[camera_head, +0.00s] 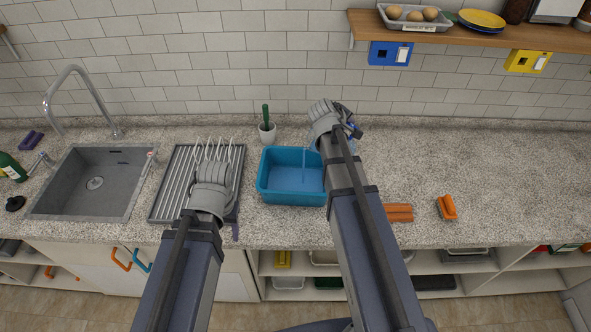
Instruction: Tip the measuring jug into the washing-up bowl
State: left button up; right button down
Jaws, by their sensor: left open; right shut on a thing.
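The blue washing-up bowl (265,185) stands on the counter in the middle, with clear bluish water in it. My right gripper (345,118) is above and behind the bowl's right rim, shut on the measuring jug. The jug is mostly hidden behind my gripper and wrist; only small bluish bits (354,131) show beside it. A pale, see-through streak (309,158) runs down over the bowl just left of my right wrist and looks like falling water. My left gripper (213,165) is open and empty over the draining rack, its fingertips hard to make out.
A ribbed draining rack (172,190) lies left of the bowl, beside the sink (70,190) and tap (77,78). A white pot with a green-handled brush (267,130) stands behind the bowl. An orange brush (446,208) and orange bars (399,213) lie right. The far right counter is clear.

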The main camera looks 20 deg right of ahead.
jog(key=shift+a, duration=0.1)
jog(key=shift+w+f, duration=0.1)
jog(key=shift+a+b, duration=0.1)
jog(key=shift+b, duration=0.25)
jog(key=shift+f, duration=0.1)
jog(key=shift+h, duration=0.3)
dwell(0.3)
jog(key=shift+a+b, duration=0.15)
jog(key=shift+b, duration=0.2)
jog(key=shift+f, duration=0.1)
